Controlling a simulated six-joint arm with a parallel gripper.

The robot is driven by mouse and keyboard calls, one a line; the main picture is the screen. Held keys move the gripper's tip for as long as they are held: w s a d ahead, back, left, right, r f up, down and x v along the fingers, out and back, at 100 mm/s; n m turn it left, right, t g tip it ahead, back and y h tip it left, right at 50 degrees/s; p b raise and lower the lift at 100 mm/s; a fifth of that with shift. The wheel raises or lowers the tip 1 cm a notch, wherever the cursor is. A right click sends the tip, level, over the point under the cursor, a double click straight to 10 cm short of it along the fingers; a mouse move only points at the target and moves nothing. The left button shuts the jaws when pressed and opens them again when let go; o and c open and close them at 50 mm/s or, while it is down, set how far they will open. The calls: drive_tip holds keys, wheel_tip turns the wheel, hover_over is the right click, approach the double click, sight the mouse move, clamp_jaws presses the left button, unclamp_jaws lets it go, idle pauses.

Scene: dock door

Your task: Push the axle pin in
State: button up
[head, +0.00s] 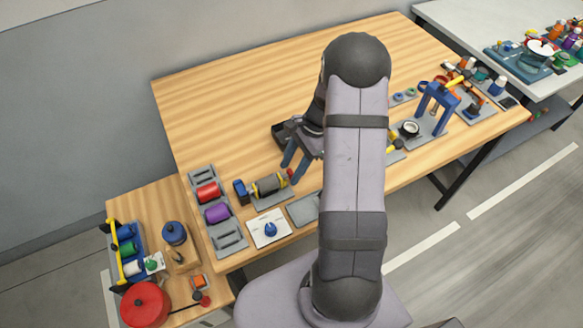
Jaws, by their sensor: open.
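A dark roller with yellow ends (268,185) lies in a grey holder on the wooden table, left of my arm. A blue block (240,191) stands at its left end. A small red piece (290,173) shows at its right end, between or behind my fingers; it may be the head of the axle pin, but it is too small to tell. My gripper (291,175) is open, with its two blue-grey fingers pointing down beside the roller's right end. I cannot tell whether a finger touches the red piece. My arm hides part of the table.
A grey rack (228,238) with red and purple rollers stands left. A white plate with a blue knob (269,230) lies in front. A dark tray (282,134) sits behind my gripper. A blue arch (437,100) stands right. The table's back left is clear.

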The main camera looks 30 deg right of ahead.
drive_tip(key=b+v, duration=0.1)
drive_tip(key=v, duration=0.6)
drive_tip(key=shift+b, duration=0.4)
drive_tip(key=shift+a, duration=0.2)
